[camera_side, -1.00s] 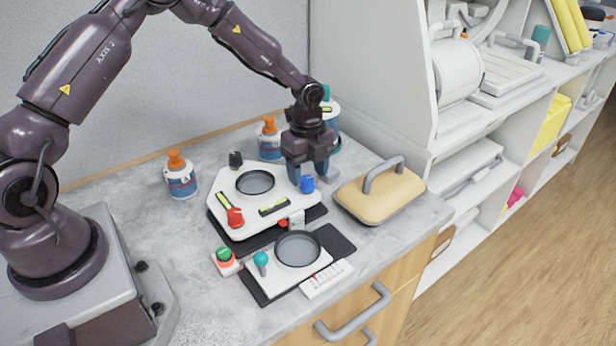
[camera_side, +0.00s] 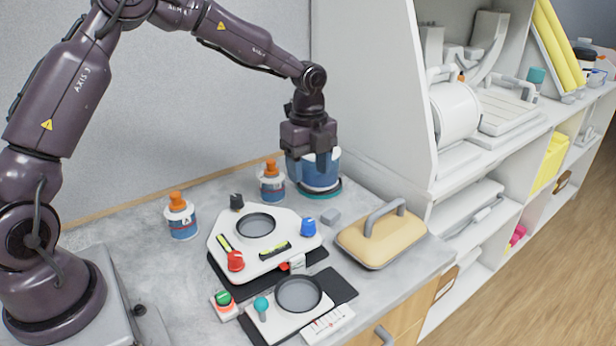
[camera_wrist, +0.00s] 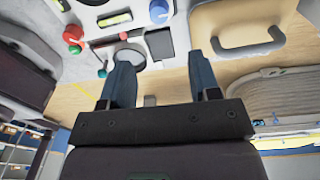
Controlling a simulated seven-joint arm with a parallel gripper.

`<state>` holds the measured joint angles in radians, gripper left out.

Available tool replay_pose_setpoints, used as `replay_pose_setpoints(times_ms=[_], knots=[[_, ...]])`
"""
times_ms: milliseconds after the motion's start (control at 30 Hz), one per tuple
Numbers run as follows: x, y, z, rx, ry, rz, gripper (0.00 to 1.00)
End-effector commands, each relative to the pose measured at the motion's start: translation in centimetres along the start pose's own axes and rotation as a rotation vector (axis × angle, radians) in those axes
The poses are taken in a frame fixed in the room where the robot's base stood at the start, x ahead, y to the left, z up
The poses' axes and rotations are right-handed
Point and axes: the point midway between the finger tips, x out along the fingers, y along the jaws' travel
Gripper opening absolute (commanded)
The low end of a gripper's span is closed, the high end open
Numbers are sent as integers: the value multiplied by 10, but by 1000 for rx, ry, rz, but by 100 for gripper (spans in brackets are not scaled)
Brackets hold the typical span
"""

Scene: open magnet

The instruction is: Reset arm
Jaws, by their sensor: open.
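My gripper (camera_side: 310,172) is open and empty, pointing down above the counter. It hangs clear of the white control panel (camera_side: 228,256), which carries a blue knob (camera_side: 308,227), a red knob (camera_side: 235,261), a black knob and a round grey disc (camera_side: 255,225). In the side view its fingers overlap a blue and white jar (camera_side: 322,178) on a teal base; I cannot tell the gap. In the wrist view the two blue fingers (camera_wrist: 160,58) stand apart with nothing between them, and the blue knob (camera_wrist: 159,11) lies beyond the tips.
A tan lid with a grey handle (camera_side: 380,247) lies at the right. Two orange-capped bottles (camera_side: 181,222) stand behind. A lower panel with a teal-ball lever (camera_side: 261,305) is in front. White shelving (camera_side: 385,110) rises on the right.

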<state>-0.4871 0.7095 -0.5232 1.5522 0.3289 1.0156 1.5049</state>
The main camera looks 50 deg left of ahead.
Motion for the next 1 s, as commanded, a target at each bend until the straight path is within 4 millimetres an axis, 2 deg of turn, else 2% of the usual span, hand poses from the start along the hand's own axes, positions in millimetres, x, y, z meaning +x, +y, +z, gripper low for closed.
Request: replay_pose_setpoints(times_ms=[167, 267, 367, 567, 733, 1000], knots=[[2, 1, -2, -154, 10, 1, 57], [12, 15, -5, -317, 17, 39, 57], [7, 33, -6, -501, -4, 52, 57], [-25, 76, -14, -859, -69, 6, 57], [-62, 120, -23, -1164, -89, -93, 57], [-110, 198, -43, -1560, 48, -285, 57]])
